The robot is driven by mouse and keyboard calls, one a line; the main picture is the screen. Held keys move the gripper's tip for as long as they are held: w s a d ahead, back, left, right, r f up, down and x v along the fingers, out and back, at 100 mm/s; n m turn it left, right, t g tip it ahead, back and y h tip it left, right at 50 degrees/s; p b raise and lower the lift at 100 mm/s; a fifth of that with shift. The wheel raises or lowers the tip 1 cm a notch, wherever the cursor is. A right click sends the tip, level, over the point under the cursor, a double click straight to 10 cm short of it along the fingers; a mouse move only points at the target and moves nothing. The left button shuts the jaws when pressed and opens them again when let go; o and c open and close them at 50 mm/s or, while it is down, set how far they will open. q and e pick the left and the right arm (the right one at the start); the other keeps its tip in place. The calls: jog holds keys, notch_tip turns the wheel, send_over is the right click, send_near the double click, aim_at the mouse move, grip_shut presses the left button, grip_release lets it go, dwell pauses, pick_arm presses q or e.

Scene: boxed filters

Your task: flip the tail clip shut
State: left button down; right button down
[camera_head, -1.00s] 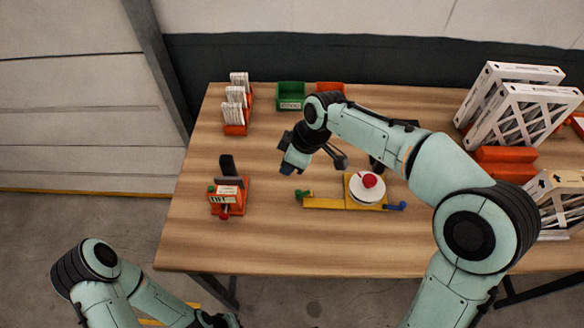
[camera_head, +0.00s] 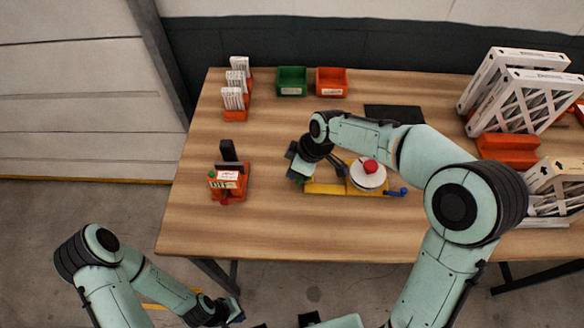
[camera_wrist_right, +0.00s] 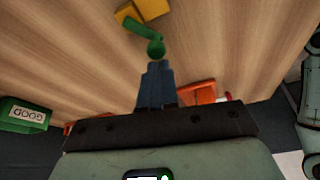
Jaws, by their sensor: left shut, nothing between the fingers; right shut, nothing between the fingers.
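A yellow fixture (camera_head: 325,188) lies on the table, carrying a round white part with a red knob (camera_head: 370,166). A blue clip lever (camera_head: 398,191) is at its right end. A green clip lever (camera_head: 298,180) is at its left end, mostly hidden by my right gripper (camera_head: 296,172). In the right wrist view the green lever (camera_wrist_right: 143,31) slants out from the yellow base, its round knob (camera_wrist_right: 156,49) just beyond the shut, empty fingertips (camera_wrist_right: 157,66). Contact is unclear. My left gripper (camera_head: 236,312) is shut and empty, low in front of the table.
An orange device with a black handle (camera_head: 228,183) stands left of the fixture. Green (camera_head: 291,81) and orange (camera_head: 332,82) bins and a filter rack (camera_head: 236,102) are at the back. Large framed filters (camera_head: 520,100) stand right. The table's front middle is clear.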

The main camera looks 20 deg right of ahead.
pick_arm(q)
jog(key=shift+s+f, duration=0.1)
jog(key=shift+f, duration=0.05)
pick_arm(e)
jog(key=shift+s+n, duration=0.3)
jog(key=shift+n, duration=0.5)
jog(key=n, duration=0.1)
jog(key=s+n+g, duration=0.1)
jog(key=shift+d+n+y, duration=0.2)
jog(key=shift+n+y, duration=0.1)
jog(key=n, duration=0.1)
jog(key=s+n+g, duration=0.1)
jog(key=shift+d+n, duration=0.25)
jog(key=shift+n, duration=0.15)
pick_arm(q)
jog(key=shift+r, duration=0.2)
pick_arm(e)
jog(key=shift+s+d+n+g, duration=0.2)
jog(key=shift+n+g, duration=0.15)
jog(key=shift+n, duration=0.45)
jog(key=shift+s+d+n+g, duration=0.15)
jog(key=shift+n+g, duration=0.2)
jog(key=shift+n, duration=0.45)
pick_arm(q)
jog(key=shift+w+r, duration=0.1)
jog(key=shift+w, duration=0.1)
